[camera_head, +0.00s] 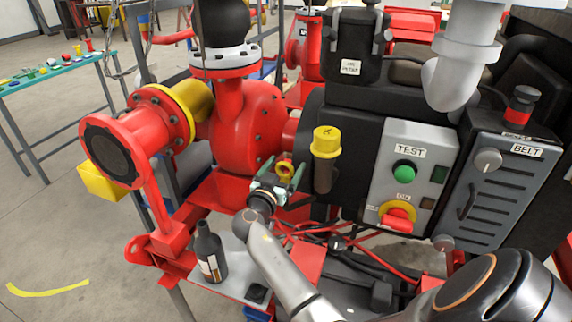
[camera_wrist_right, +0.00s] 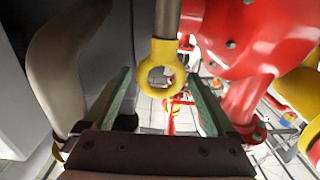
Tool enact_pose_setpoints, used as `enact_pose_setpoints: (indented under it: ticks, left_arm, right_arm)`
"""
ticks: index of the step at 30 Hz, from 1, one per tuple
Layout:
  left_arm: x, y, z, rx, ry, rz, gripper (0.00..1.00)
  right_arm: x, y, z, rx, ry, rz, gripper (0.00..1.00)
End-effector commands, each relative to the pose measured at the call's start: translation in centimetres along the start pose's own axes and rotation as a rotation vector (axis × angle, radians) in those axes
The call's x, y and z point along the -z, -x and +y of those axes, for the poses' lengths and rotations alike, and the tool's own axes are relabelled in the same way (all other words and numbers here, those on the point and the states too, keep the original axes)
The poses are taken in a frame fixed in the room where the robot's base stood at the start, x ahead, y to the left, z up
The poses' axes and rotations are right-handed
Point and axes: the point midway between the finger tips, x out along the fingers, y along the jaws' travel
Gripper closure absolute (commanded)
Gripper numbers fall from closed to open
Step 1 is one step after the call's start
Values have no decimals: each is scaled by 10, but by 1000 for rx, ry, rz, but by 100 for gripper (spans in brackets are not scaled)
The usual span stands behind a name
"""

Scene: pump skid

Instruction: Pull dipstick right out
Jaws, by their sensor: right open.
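The dipstick (camera_wrist_right: 148,84) shows in the right wrist view as a yellow ring handle at the end of a grey-brown tube or rod that runs up out of frame. My right gripper (camera_head: 274,182) is open. In the right wrist view, its two greenish fingers (camera_wrist_right: 158,92) stand on either side of the ring, with a gap on both sides. My left gripper is in neither view.
A yellow cap (camera_head: 326,142) on a neck stands right of the dipstick. A grey TEST panel (camera_head: 410,170) and a BELT box (camera_head: 500,185) lie farther right. A dark bottle (camera_head: 207,252) stands on a light plate below left. Red cables run below my gripper.

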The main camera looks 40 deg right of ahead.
Motion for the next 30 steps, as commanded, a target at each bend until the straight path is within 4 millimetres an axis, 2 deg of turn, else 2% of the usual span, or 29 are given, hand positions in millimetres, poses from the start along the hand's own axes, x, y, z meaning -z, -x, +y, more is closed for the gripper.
enact_pose_setpoints:
  ticks: [6,30]
  left_arm:
    - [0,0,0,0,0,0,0]
    - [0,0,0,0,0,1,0]
  right_arm:
    - [0,0,0,0,0,0,10]
    - [0,0,0,0,0,0,100]
